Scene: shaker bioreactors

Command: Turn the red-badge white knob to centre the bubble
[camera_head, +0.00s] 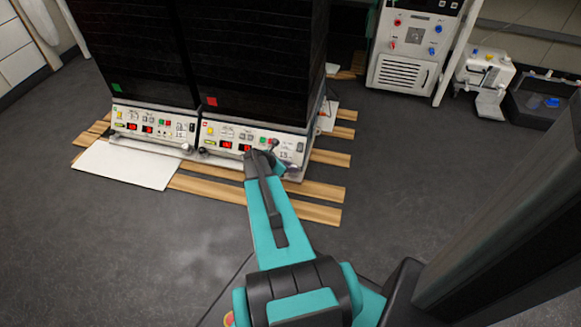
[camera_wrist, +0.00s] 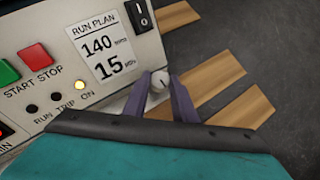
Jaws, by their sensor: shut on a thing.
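The red-badge shaker (camera_head: 262,60) is a tall black unit with a red square badge (camera_head: 211,101) and a white control panel (camera_head: 228,138). In the wrist view, a small round white knob (camera_wrist: 157,86) with a dark mark on its face sits below the panel's right corner. My gripper (camera_wrist: 160,82) is shut on this knob, one purple-grey finger on each side. In the head view, my gripper (camera_head: 274,158) is at the panel's lower right and the knob is hidden behind it. I cannot make out the bubble in either view.
A green-badge shaker (camera_head: 130,50) stands close on the left. Wooden slats (camera_head: 310,212) and a white board (camera_head: 125,165) lie on the floor in front. A white cabinet (camera_head: 405,60), a small white device (camera_head: 487,70) and a black bin (camera_head: 540,100) stand back right. The grey floor in front is clear.

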